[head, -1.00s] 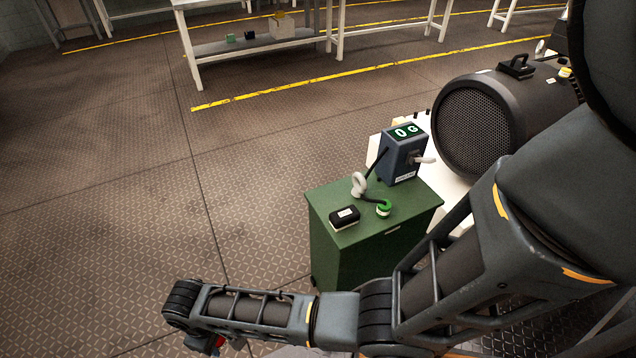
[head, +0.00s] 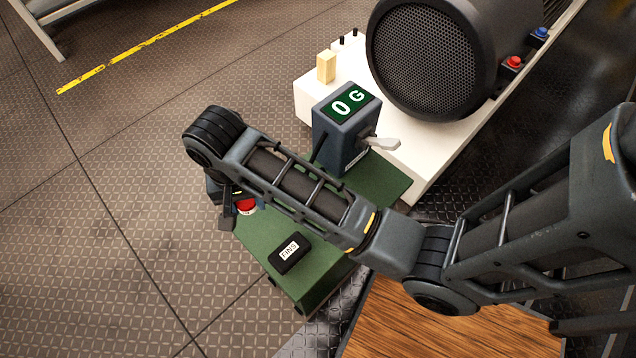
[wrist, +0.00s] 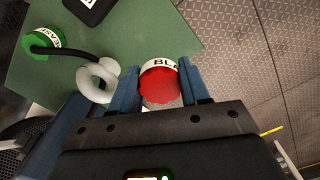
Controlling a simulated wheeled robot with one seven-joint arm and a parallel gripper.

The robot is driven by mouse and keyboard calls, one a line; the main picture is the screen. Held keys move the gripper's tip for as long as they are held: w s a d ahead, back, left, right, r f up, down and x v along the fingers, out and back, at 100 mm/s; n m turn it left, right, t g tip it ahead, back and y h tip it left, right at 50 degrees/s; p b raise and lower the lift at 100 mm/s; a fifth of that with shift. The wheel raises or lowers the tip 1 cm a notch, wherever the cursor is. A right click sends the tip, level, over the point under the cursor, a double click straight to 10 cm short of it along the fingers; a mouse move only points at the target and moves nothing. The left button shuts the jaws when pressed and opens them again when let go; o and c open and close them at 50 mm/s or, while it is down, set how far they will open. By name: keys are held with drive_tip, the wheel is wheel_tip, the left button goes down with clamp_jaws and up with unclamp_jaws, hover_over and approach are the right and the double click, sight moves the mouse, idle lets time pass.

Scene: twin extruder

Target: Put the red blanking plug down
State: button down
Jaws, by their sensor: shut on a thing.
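The red blanking plug (wrist: 160,84) has a white band with black lettering and sits between the two blue fingers of my gripper (wrist: 160,88) in the wrist view. My gripper is shut on it. In the head view the plug (head: 246,205) shows beside my gripper (head: 238,208), at the left edge of the green cabinet top (head: 262,232). In the wrist view the plug overlaps the green top near its edge; I cannot tell whether it touches the surface.
A black box (head: 290,253) lies on the green top. A grey box reading "0 G" (head: 340,125) stands behind. The wrist view shows a green-capped item (wrist: 42,43) with a black cord and a white ring (wrist: 98,82).

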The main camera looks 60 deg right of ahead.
sight(260, 224)
drive_tip(key=shift+d+r+m, duration=0.3)
drive_tip(key=shift+d, duration=0.15)
wheel_tip(260, 224, down, 10)
drive_tip(key=shift+a+b, duration=0.1)
drive_tip(key=shift+b, duration=0.3)
drive_tip(key=shift+f, duration=0.1)
drive_tip(key=c, duration=0.5)
unclamp_jaws()
drive_tip(key=shift+c, duration=0.2)
wheel_tip(260, 224, up, 12)
drive_tip(key=shift+r+p, duration=0.1)
drive_tip(key=shift+p, duration=0.5)
